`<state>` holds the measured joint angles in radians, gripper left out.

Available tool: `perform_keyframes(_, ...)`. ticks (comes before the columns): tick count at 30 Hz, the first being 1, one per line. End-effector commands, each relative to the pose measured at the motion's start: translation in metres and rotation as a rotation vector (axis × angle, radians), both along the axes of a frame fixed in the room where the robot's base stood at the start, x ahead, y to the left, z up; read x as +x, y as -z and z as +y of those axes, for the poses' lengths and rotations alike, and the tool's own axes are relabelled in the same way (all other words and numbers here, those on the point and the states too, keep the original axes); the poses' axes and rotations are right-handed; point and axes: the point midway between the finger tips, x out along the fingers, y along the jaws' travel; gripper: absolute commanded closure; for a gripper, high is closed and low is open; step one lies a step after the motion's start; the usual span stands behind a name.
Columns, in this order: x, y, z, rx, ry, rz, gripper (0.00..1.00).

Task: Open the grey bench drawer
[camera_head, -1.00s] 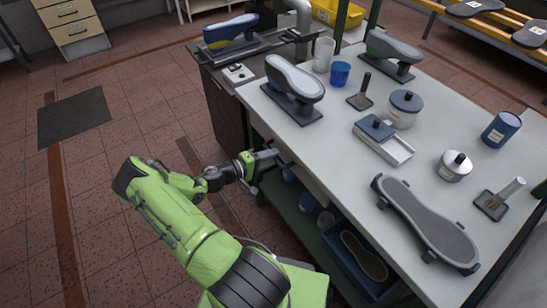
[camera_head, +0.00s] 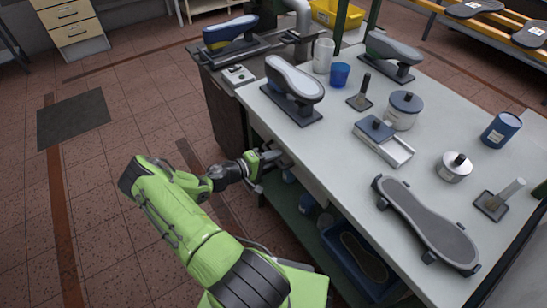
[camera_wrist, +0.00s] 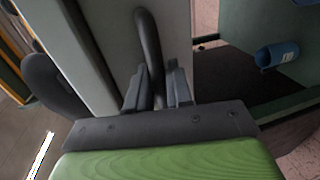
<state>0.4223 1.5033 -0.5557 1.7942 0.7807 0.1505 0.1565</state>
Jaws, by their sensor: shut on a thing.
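The grey drawer front (camera_wrist: 108,50) fills the upper middle of the wrist view. A dark curved bar handle (camera_wrist: 149,45) stands out from it. My gripper (camera_wrist: 157,88) is shut on this handle, with one finger on each side. In the head view my gripper (camera_head: 270,158) is at the left side of the bench, just below the edge of the worktop. There the drawer and handle are mostly hidden by the worktop and my gripper. I cannot tell any gap around the drawer.
The pale bench top (camera_head: 330,135) holds shoe lasts, tins and cups above my gripper. A lower shelf (camera_head: 290,207) carries blue containers and a blue crate (camera_head: 345,262). The tiled floor (camera_head: 120,210) left of the bench is open, with a dark mat (camera_head: 73,119) farther off.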

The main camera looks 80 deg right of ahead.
Motion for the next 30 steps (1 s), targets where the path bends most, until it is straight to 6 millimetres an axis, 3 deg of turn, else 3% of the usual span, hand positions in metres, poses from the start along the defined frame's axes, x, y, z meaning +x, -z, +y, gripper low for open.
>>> perform_keyframes(5,0.009,0.001,0.01,0.002,0.0,-0.001,1.0)
perform_keyframes(11,0.034,0.002,0.038,0.002,-0.003,0.0,1.0)
perform_keyframes(30,0.145,0.003,0.165,0.002,-0.004,-0.003,1.0)
